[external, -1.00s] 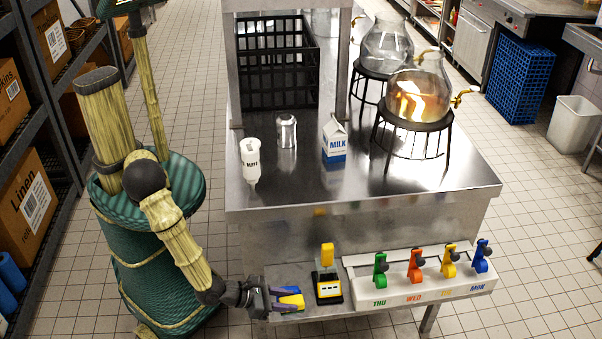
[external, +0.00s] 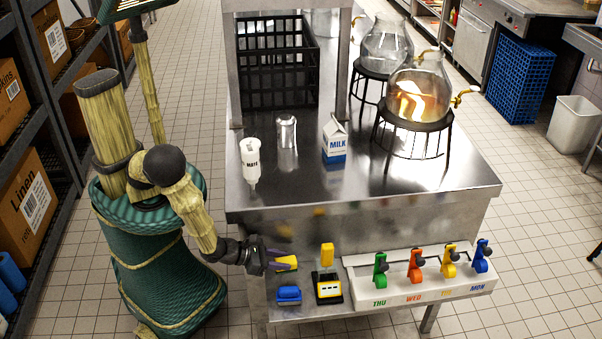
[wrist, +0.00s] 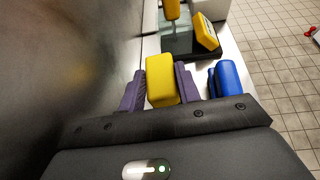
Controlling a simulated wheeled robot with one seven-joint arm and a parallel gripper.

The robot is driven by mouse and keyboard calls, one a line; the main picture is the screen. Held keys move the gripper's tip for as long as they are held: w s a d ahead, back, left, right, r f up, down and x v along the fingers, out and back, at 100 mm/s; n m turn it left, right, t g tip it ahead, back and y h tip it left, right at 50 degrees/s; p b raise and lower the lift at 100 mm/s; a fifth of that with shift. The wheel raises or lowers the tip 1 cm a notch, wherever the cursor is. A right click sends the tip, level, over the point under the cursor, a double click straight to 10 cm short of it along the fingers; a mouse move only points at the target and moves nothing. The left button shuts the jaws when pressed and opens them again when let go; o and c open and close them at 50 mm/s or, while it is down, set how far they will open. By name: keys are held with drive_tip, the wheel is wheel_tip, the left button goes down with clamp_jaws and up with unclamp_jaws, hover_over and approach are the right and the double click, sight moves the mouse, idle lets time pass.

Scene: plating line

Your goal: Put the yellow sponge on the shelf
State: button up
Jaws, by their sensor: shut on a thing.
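The yellow sponge (wrist: 162,82) is a small block between the two purple fingers of my gripper (wrist: 160,88) in the wrist view. In the external view the yellow sponge (external: 287,262) shows at the tip of my gripper (external: 280,261), beside the steel counter's front face. My gripper is shut on it and holds it above the left end of the low shelf with the coloured clips. Which shelf the task means, I cannot tell.
A blue block (external: 289,294) lies on the low shelf (external: 300,312). A black-and-yellow device (external: 328,288) stands right of it, then a white rack (external: 420,287) with several coloured clips.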

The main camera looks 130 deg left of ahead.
drive_tip(key=shift+f, duration=0.2)
drive_tip(key=shift+s+a+f+b, duration=0.15)
drive_tip(key=shift+f+b, duration=0.2)
drive_tip(key=shift+f, duration=1.6)
drive_tip(key=shift+f, duration=0.1)
drive_tip(key=shift+f, duration=0.1)
drive_tip(key=o, duration=1)
drive_tip(key=shift+c, duration=0.2)
drive_tip(key=shift+r, duration=0.2)
